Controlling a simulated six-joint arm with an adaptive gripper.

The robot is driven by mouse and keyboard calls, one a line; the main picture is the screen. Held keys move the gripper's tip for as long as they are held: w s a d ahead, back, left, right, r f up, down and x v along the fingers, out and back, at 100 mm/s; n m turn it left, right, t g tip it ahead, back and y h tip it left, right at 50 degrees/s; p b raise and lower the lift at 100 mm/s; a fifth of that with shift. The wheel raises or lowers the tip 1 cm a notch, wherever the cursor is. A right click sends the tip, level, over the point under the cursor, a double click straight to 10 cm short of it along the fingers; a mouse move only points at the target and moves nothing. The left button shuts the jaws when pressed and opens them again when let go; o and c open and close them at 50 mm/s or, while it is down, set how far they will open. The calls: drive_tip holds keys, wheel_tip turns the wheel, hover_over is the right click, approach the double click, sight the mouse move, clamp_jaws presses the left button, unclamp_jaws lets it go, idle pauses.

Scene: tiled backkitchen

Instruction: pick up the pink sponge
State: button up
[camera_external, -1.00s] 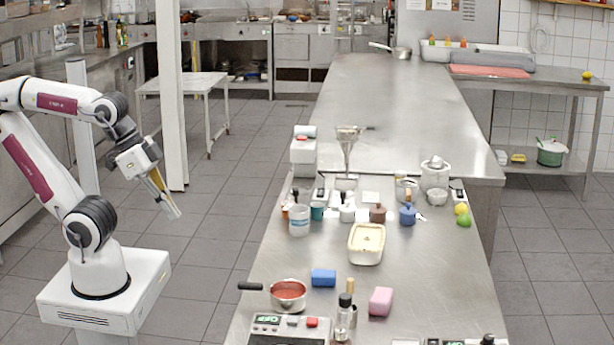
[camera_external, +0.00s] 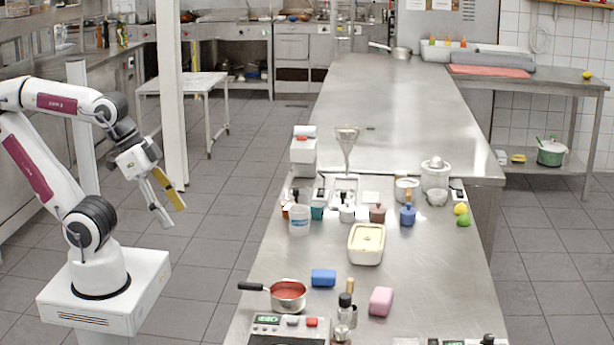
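The pink sponge (camera_external: 381,301) lies on the steel table near its front, right of the small bottles. It looks like a rounded pink block. My gripper (camera_external: 169,216) hangs over the floor left of the table, well away from the sponge and pointing down to the right. Its two fingers are spread apart with nothing between them.
A blue sponge (camera_external: 323,277) and a red-filled saucepan (camera_external: 288,294) lie left of the pink sponge. Bottles (camera_external: 346,309) stand close on its left. A cream-filled container (camera_external: 366,244) is behind it. A scale (camera_external: 287,330) is at the front. Clear steel lies to the sponge's right.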

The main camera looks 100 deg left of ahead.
idle(0.3)
drive_tip(key=w+a+t, duration=0.2)
drive_tip(key=w, duration=1.1)
drive_tip(key=m+t, duration=0.2)
drive_tip(key=t, duration=0.1)
approach(375, 292)
drive_tip(key=s+a+r, duration=0.4)
drive_tip(key=s+r, duration=0.1)
drive_tip(key=s, duration=0.1)
drive_tip(key=w+f, duration=0.2)
drive_tip(key=w+d+f+t+h, duration=0.1)
drive_tip(key=w+f, duration=0.2)
drive_tip(key=w+d+f+t+h, duration=0.1)
drive_tip(key=w+f, duration=0.1)
drive_tip(key=shift+w+d+f, duration=0.1)
drive_tip(key=shift+w+f, duration=0.1)
drive_tip(key=shift+w, duration=0.15)
drive_tip(key=shift+w+d+f+m+h, duration=0.3)
drive_tip(key=shift+w+f+h, duration=0.15)
drive_tip(key=shift+f, duration=0.2)
drive_tip(key=shift+t, duration=0.3)
drive_tip(key=shift+x, duration=1.3)
